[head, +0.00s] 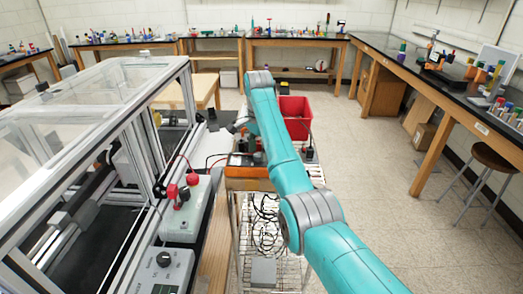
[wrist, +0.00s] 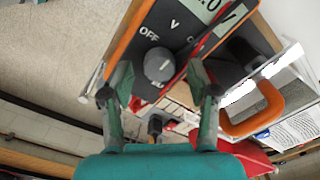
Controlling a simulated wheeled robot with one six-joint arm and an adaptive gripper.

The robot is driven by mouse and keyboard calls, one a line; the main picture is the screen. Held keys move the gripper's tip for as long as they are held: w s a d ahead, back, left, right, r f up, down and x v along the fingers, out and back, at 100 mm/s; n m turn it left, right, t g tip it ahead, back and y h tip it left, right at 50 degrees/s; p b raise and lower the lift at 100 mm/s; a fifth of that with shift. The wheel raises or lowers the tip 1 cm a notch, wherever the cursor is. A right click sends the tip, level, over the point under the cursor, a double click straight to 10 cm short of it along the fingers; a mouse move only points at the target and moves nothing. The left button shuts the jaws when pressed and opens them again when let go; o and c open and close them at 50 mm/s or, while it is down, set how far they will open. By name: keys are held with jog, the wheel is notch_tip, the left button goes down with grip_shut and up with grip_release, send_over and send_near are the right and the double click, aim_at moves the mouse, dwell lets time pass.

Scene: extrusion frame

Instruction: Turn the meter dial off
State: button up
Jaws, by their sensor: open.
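The meter (wrist: 185,45) is a dark-faced box with an orange edge, at the top middle of the wrist view. Its round grey dial (wrist: 158,65) sits beside the printed words OFF and V. The dial's pointer mark is too small to read surely. Part of a lit display (wrist: 213,8) shows a digit and "V". My gripper (wrist: 160,92) is open, with its two fingers apart on either side of the dial; contact cannot be told. In the head view an orange box (head: 246,171), likely the meter, stands on a wire cart, partly hidden by my arm.
A framed glass enclosure (head: 95,130) fills the left, with a grey control box (head: 160,268) before it. A red bin (head: 296,116) stands behind my arm. An orange ring-shaped thing (wrist: 255,125) lies right of the fingers. Open floor (head: 400,220) is to the right.

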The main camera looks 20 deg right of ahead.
jog(key=shift+f, duration=0.4)
grip_shut()
jog(key=shift+n, duration=0.3)
jog(key=n, duration=0.5)
jog(key=shift+n, duration=0.3)
jog(key=n, duration=0.5)
jog(key=shift+n, duration=0.3)
